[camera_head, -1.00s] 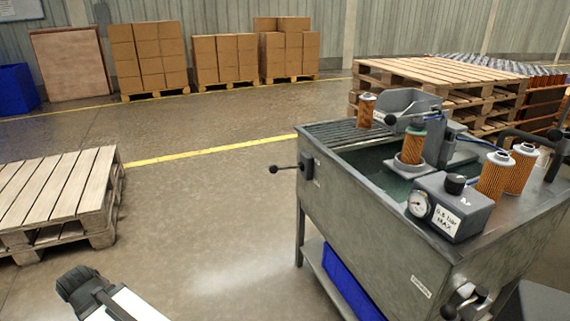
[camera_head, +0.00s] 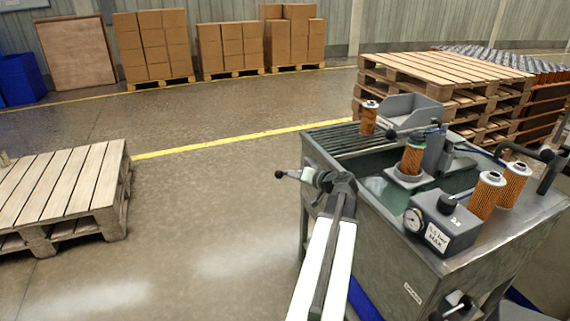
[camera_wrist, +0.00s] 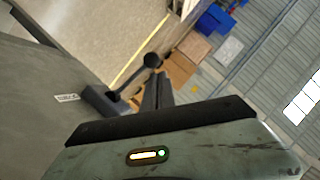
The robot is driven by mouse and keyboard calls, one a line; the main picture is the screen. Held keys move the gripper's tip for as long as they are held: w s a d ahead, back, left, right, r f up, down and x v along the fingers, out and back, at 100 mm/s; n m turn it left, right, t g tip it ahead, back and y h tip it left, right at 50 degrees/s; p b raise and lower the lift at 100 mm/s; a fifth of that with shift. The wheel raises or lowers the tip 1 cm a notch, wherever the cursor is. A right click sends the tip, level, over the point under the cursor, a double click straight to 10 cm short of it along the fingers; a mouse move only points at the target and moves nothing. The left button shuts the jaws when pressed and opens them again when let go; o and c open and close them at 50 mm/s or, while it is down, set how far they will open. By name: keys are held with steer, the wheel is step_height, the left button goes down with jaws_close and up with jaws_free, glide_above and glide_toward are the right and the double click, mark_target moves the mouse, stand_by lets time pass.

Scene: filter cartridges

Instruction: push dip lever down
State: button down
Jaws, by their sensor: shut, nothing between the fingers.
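A lever with a black ball knob (camera_head: 279,175) sticks out near level from the left end of the grey metal tank (camera_head: 395,240). No readable label tells whether it is the dip lever. In the wrist view the knob (camera_wrist: 152,60) and its dark mount (camera_wrist: 105,100) show just beyond my fingers. My gripper (camera_wrist: 157,90) is shut and empty, its tips close to the knob and shaft; I cannot tell whether they touch. In the head view my gripper (camera_head: 314,177) hides the lever's mount. A cartridge (camera_head: 413,157) stands on a holder in the tank.
Another black-knobbed handle (camera_head: 392,134) is at the tank's back, and a crank (camera_head: 462,305) is on its front. Cartridges (camera_head: 487,195) and a gauge box (camera_head: 443,224) stand on the rim. A pallet (camera_head: 65,190) lies left; the floor between is clear.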

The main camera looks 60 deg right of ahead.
steer(key=w+d+f+b, duration=0.2)
steer(key=w+d+b, duration=0.1)
steer(key=w+d, duration=0.2)
steer(key=shift+w+h, duration=0.4)
steer(key=shift+w, duration=0.5)
steer(key=shift+f, duration=0.1)
